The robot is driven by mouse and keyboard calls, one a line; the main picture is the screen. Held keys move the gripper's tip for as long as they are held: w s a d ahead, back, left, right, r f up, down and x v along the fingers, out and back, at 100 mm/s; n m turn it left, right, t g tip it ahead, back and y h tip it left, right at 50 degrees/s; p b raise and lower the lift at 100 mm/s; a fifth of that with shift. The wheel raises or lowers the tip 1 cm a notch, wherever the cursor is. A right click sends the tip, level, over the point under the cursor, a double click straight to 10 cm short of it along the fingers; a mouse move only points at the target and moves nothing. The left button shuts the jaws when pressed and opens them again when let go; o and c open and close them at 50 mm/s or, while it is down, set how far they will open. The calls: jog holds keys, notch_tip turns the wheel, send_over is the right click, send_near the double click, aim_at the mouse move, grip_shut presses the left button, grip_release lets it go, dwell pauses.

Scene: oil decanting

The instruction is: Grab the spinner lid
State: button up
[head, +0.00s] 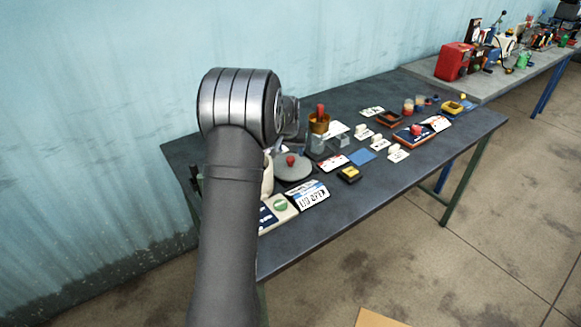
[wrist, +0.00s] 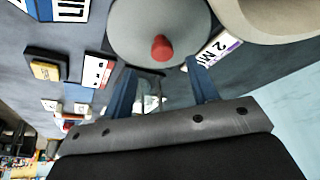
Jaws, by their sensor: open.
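The spinner lid is most likely the round grey disc (head: 294,172) with a red knob (head: 291,160) on the table, just right of my arm in the head view. The wrist view shows the disc (wrist: 135,30) at the top, its red knob (wrist: 162,48) just beyond the fingertips. My gripper (wrist: 160,68) is open, its two blue fingers apart with nothing held between them. The knob appears between the finger lines but not touched. In the head view my wrist partly hides the gripper, and the disc's left side is close to a cream vessel.
The cream rounded vessel (wrist: 285,18) stands beside the disc. A brass pot (head: 319,125) with a red top is behind it. Labelled cards (head: 310,196), a black-and-yellow block (head: 349,174) and a blue square (head: 362,156) lie right and in front. The table's front edge is mostly clear.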

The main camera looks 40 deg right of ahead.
aim_at(291, 158)
jog(key=x, duration=0.4)
jog(key=shift+w+f, duration=0.25)
jog(key=shift+f, duration=0.1)
jog(key=c, duration=1.1)
jog(key=shift+r, duration=0.1)
